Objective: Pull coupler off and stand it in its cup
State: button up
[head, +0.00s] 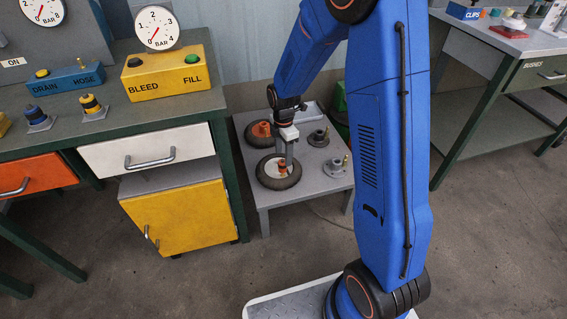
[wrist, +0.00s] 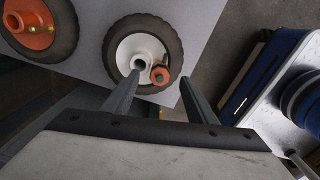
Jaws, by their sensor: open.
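A small red-orange coupler (wrist: 160,73) sits on the white-hubbed wheel, beside its hub hole; it also shows in the head view (head: 282,168). The wheel (head: 266,180) lies flat on a low grey table, and the wrist view shows its white hub (wrist: 128,48). My gripper (wrist: 159,80) is open above this wheel, with one finger on each side of the coupler and nothing held. In the head view my gripper (head: 284,158) points down at the coupler. Two grey round fittings, one farther back (head: 319,138) and one nearer (head: 334,168), stand right of the wheels; I cannot tell which is the cup.
A second wheel with an orange hub (head: 262,130) lies behind; it also shows in the wrist view (wrist: 38,30). The left bench holds a yellow BLEED/FILL box (head: 165,80), a blue DRAIN/HOSE box (head: 70,82) and stands with yellow-and-dark pieces (head: 93,106). A yellow cabinet (head: 180,215) is beside the low table.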

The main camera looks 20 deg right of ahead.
aim_at(283, 161)
jog(key=shift+f, duration=2.7)
jog(key=shift+r, duration=0.1)
grip_shut()
